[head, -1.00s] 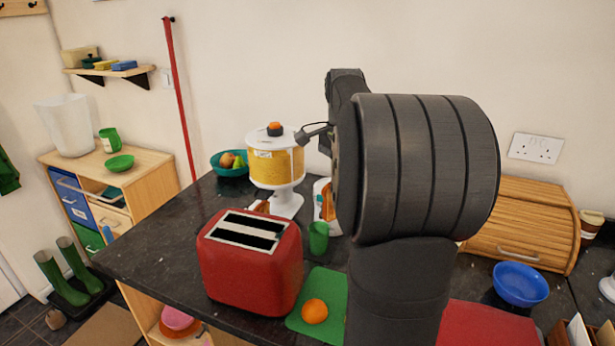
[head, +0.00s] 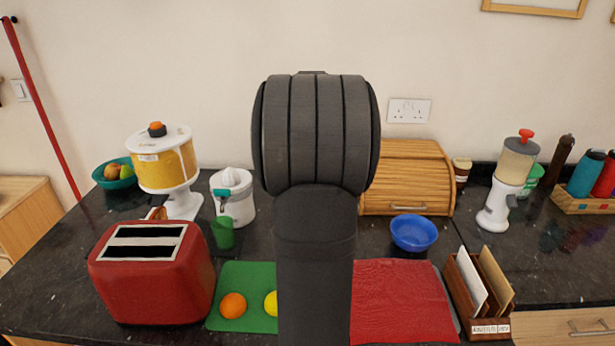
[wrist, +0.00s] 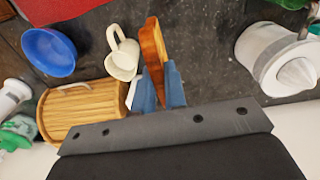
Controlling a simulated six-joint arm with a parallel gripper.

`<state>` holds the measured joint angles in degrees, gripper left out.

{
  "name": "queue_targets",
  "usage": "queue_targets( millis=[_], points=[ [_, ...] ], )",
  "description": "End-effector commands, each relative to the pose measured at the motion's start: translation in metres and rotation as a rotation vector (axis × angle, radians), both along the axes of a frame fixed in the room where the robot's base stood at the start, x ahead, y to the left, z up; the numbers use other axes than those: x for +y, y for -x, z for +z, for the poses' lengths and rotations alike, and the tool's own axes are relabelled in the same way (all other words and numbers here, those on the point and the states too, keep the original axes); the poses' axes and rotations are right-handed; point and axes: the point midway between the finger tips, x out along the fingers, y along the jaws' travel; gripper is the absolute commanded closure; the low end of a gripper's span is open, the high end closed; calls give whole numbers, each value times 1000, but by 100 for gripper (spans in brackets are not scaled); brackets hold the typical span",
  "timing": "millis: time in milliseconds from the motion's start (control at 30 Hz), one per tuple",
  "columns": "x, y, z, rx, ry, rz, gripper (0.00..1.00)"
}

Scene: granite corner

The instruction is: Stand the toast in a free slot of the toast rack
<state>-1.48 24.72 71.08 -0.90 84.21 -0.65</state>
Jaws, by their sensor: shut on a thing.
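My gripper (wrist: 160,90) shows in the wrist view with blue fingertips shut on the toast (wrist: 154,48), a brown slice seen nearly edge-on. The toast points away from the jaws, above the dark worktop. In the head view my own arm hides the gripper and the toast. I cannot make out a toast rack in either view. A small brown piece (head: 157,213) shows behind the red toaster (head: 153,278), mostly hidden; I cannot tell what it is.
A cream mug (wrist: 122,60) is close beside the toast in the wrist view. The bread bin (head: 407,178), blue bowl (head: 414,233), white juicer (head: 232,197), green mat (head: 245,318), red cloth (head: 402,300) and letter holder (head: 489,328) crowd the worktop.

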Motion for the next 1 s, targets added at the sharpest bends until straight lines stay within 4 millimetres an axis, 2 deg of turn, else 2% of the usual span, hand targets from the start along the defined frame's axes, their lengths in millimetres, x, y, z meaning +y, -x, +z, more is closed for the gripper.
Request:
queue_targets(
  millis=[167,367,567,767,867,1000],
  points=[
    [27,-9,24,-2,-1,52,100],
    [85,-24,36,0,-3,71,100],
    [175,-33,43,-1,-6,73,100],
    [261,-27,47,-2,-9,69,100],
    [303,-20,42,0,-9,56,100],
    [362,-5,26,0,-11,13,100]
  ],
)
